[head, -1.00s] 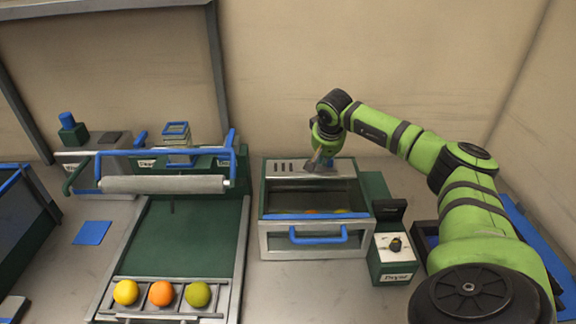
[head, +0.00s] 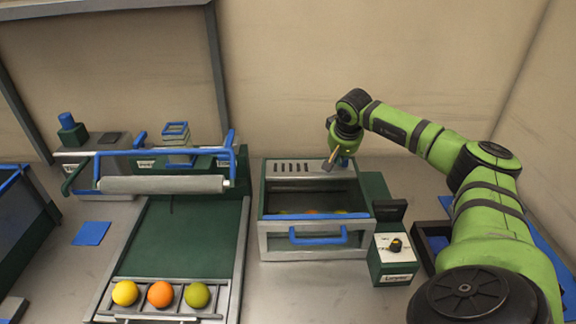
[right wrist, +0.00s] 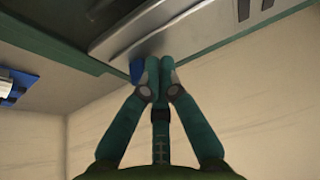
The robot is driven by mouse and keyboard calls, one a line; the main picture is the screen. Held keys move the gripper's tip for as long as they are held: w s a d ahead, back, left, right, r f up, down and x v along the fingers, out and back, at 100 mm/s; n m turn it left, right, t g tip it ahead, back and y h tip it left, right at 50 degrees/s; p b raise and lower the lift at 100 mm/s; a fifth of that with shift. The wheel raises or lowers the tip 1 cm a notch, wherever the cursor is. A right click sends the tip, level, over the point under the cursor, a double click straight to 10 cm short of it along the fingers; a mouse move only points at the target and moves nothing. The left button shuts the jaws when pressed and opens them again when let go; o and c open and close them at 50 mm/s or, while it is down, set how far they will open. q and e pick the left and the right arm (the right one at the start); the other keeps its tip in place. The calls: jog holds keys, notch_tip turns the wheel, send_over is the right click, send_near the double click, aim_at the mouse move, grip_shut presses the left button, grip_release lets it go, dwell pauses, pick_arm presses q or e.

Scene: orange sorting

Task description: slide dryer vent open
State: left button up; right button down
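The dryer (head: 263,240) is a grey and green box with a blue front handle (head: 318,238) and a dark window. My right gripper (head: 334,160) is at the right end of the dryer's top. Its fingertips (right wrist: 158,68) are together, right beside the blue tab, which seems to be outside them. My left gripper is out of view.
A dial box (head: 390,272) stands right of the dryer. To the left are a green ramp (head: 190,235) with a roller (head: 160,184) above it and a yellow, an orange and a green fruit at its lower end. Fruit (head: 312,212) shows inside the dryer.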

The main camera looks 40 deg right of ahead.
notch_tip(320, 180, up, 7)
jog(key=p, duration=0.6)
jog(key=shift+w+a, duration=0.35)
jog(key=shift+a, duration=0.1)
jog(key=shift+f, duration=0.1)
